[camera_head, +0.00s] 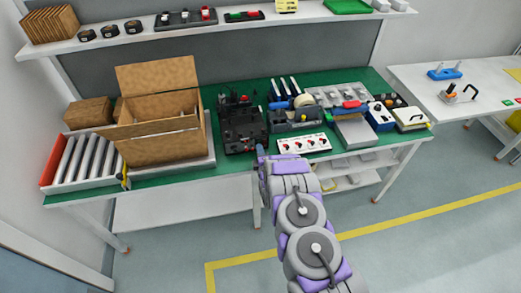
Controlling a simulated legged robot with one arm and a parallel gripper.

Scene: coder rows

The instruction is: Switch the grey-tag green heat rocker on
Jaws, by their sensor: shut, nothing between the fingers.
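A black coder machine (241,126) stands on the green bench top, with small red parts at its top. The grey-tag green heat rocker cannot be made out at this size. My gripper (261,149) is at the bench's front edge, by the machine's lower right corner. It is shut and empty, and its small tip is partly lost against the dark machine. I cannot tell whether it touches anything.
A white panel with red marks (304,144) lies right of my gripper. A tape dispenser (296,119) stands behind it. An open cardboard box (158,135) stands left. Rollers (82,158) lie far left. The shelf above (110,40) holds small panels. Open floor lies in front.

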